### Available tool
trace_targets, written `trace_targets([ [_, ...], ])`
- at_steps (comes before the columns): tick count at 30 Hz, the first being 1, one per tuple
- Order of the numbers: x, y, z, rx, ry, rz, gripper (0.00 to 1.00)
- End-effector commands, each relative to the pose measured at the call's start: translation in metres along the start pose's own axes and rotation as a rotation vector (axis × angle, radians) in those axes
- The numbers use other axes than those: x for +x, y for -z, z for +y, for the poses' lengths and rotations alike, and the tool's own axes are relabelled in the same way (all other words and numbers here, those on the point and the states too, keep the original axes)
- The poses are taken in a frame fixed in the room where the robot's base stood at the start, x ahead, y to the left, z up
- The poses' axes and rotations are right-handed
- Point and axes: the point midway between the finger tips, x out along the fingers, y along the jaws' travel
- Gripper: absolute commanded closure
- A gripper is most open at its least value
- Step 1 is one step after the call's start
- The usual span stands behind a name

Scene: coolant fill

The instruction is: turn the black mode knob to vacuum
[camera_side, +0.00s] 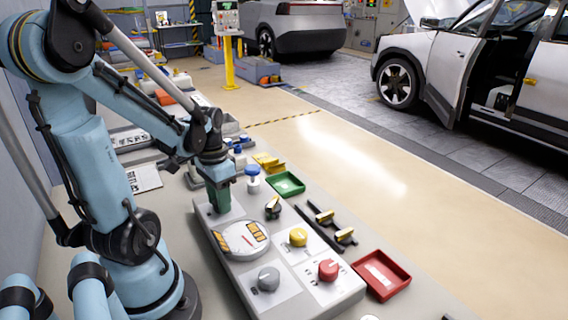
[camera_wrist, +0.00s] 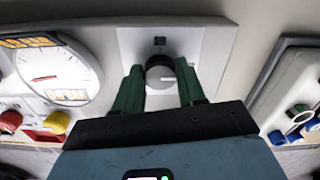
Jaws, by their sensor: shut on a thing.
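The black mode knob (camera_wrist: 159,74) sits on a pale square plate (camera_wrist: 206,42) in the wrist view. A small white mark shows on its face, running toward the right of the picture. A small dark symbol is printed on the plate just above the knob. My gripper (camera_wrist: 159,66) has its two green fingers on either side of the knob, shut on it. In the side view my gripper (camera_side: 219,199) points down at the far left end of the grey panel (camera_side: 224,267), and its fingers hide the knob there.
A round gauge (camera_side: 241,239) lies beside the gripper. Yellow (camera_side: 298,237), red (camera_side: 328,270) and grey (camera_side: 268,279) knobs stand on the panel nearby. A blue-capped bottle (camera_side: 252,182), green tray (camera_side: 286,184) and red tray (camera_side: 381,276) are around it.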

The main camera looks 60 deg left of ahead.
Motion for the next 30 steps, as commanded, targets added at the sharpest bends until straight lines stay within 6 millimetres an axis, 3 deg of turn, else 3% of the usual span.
trace_targets([
  [4,0.000,0.000,0.000,0.003,0.001,0.000,0.91],
  [5,0.000,0.000,0.000,0.003,0.001,0.000,0.59],
  [10,0.000,0.000,0.000,0.002,0.001,0.000,0.35],
  [22,-0.004,0.000,0.000,0.000,0.000,0.000,0.35],
  [30,-0.031,0.000,0.000,0.000,0.000,0.000,0.35],
])
